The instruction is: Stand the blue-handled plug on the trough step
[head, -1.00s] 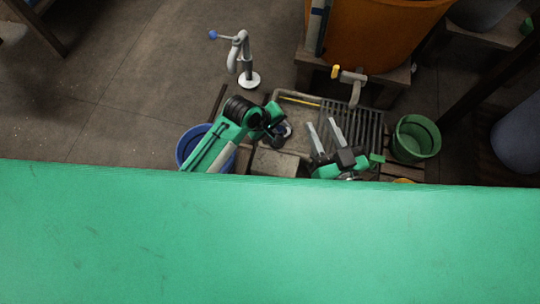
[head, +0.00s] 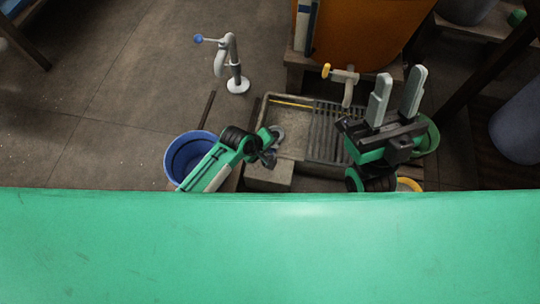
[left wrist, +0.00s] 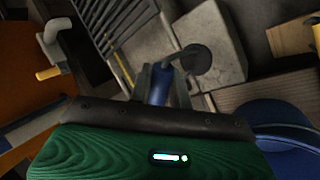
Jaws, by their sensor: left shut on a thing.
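The plug has a blue handle (left wrist: 159,84) and a dark grey round disc (left wrist: 196,59), seen in the left wrist view. My left gripper (left wrist: 160,80) is shut on the handle, and the plug is tilted there. In the head view my left gripper (head: 269,150) is by the left part of the trough (head: 290,99), near the pale block-like step (head: 268,176). In the left wrist view the disc overlaps the step (left wrist: 222,40); I cannot tell whether they touch. My right gripper (head: 396,97) is open and empty above the slatted right side of the trough.
A blue bucket (head: 178,160) stands left of the trough, a green bucket (head: 431,140) to its right. A yellow-handled tap (head: 347,84) and an orange barrel (head: 362,35) are behind it. A grey blue-knobbed spout (head: 236,82) stands on open floor behind left.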

